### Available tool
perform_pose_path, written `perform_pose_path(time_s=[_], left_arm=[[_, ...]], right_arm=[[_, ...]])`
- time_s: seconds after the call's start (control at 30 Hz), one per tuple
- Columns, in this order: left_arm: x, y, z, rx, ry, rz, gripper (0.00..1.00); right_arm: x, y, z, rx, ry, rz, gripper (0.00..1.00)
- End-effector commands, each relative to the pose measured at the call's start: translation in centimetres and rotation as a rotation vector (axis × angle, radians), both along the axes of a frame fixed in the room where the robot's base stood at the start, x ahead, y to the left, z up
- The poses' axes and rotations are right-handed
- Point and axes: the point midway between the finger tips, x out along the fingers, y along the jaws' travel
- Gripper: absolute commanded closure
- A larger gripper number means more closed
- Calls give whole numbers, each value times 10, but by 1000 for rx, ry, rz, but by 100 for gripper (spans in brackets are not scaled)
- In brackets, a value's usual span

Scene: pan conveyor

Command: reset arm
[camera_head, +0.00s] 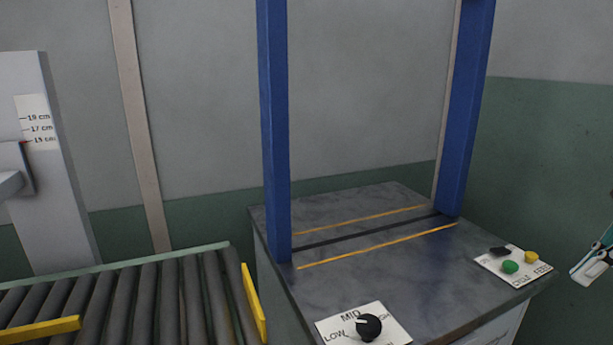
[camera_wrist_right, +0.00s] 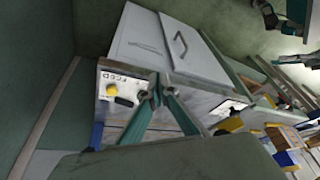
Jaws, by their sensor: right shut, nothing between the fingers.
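My right gripper (camera_head: 590,265) shows only in part at the right edge of the head view, beside the machine table and apart from it. In the right wrist view, my right gripper (camera_wrist_right: 155,88) has its teal fingers drawn together at the tips, with nothing between them. Behind the fingers is the table's front with a control plate. My left gripper is not seen in the head view.
The grey machine table (camera_head: 380,275) has blue posts (camera_head: 273,130), a dial plate (camera_head: 367,327) and a button plate (camera_head: 511,266). A roller conveyor (camera_head: 130,295) with yellow guides is at the left, near a height gauge (camera_head: 38,120).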

Motion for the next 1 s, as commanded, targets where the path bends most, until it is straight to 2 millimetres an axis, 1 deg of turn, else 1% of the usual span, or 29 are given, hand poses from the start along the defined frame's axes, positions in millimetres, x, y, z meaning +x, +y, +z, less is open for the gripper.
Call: perform_pose_path(time_s=[0.03, 0.17, 0.37, 0.57, 0.77, 0.87, 1.0], left_arm=[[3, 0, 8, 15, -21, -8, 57], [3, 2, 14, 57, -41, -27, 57], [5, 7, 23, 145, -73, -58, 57], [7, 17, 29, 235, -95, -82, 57], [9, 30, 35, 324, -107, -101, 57], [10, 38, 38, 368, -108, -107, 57], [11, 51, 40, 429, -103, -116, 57]], right_arm=[[-5, -5, 8, 44, -43, 10, 100], [-16, -14, -3, 159, -142, 46, 100], [-38, -24, -25, 336, -364, 62, 100], [-64, -22, -53, 449, -586, 5, 100], [-95, -11, -87, 491, -767, -117, 100], [-114, 0, -106, 488, -830, -195, 100], [-144, 22, -134, 461, -881, -311, 100]])
